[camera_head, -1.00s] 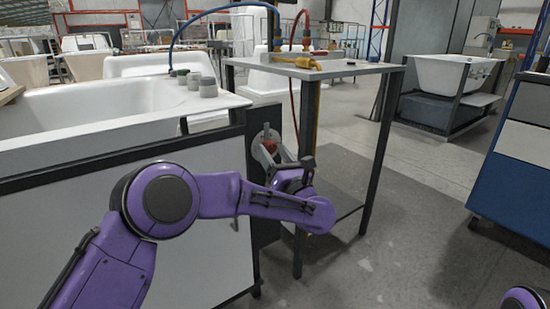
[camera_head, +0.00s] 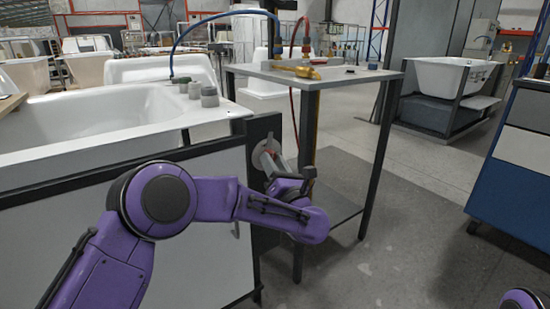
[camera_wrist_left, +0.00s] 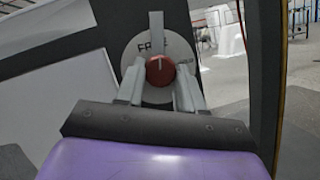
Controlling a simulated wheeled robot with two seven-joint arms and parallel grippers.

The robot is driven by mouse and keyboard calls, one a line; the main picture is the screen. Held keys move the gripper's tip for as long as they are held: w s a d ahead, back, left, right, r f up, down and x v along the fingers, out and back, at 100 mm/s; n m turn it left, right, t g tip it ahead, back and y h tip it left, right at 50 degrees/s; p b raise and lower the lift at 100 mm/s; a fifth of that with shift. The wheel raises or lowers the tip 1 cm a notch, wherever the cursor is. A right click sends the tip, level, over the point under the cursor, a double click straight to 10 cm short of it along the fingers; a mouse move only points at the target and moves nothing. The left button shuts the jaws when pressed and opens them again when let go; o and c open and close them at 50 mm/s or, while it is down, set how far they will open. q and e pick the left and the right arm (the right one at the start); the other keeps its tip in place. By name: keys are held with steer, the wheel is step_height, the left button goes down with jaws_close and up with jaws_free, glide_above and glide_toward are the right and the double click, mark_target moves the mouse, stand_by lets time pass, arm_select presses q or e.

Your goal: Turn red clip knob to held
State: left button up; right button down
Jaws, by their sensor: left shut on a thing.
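The red clip knob (camera_wrist_left: 160,71) is round, with a pale pointer line that points up in the left wrist view. It sits on a pale round plate (camera_wrist_left: 182,49) with letters like "FREE" at its left; lettering at the right is mostly covered. My left gripper (camera_wrist_left: 159,88) is shut on the knob, one grey finger on each side. In the head view, my left gripper (camera_head: 270,163) is at the dark post (camera_head: 262,129) by the tub's corner, and the red of the knob is hard to make out. My right gripper is not in view.
The white tub shell (camera_head: 110,118) stands in a frame with pale side panels at the left, with several small grey pots (camera_head: 209,97) on its rim. A grey table (camera_head: 340,72) with yellow fittings and hoses stands just right of the post. Floor is open farther right.

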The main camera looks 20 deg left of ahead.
arm_select(q)
steer(key=shift+s+a+r+m+g+h+p, duration=0.2)
steer(key=shift+m+h+p, duration=0.85)
steer(key=shift+m+p, duration=2.05)
steer(key=shift+d+r+m+g+h+p, duration=0.1)
steer(key=shift+m+g+h+p, duration=0.25)
steer(key=shift+m+h+p, duration=1.75)
steer(key=shift+s+a+r+m+g+h+p, duration=0.1)
steer(key=shift+m+g+p, duration=0.15)
steer(key=shift+m+p, duration=3.75)
steer(key=shift+n+p, duration=0.3)
steer(key=shift+p, duration=0.1)
steer(key=o, duration=1)
steer(key=shift+o, duration=0.2)
steer(key=v, duration=1)
steer(key=shift+s+d+p, duration=0.2)
steer(key=shift+d+p, duration=0.05)
steer(key=shift+p, duration=0.2)
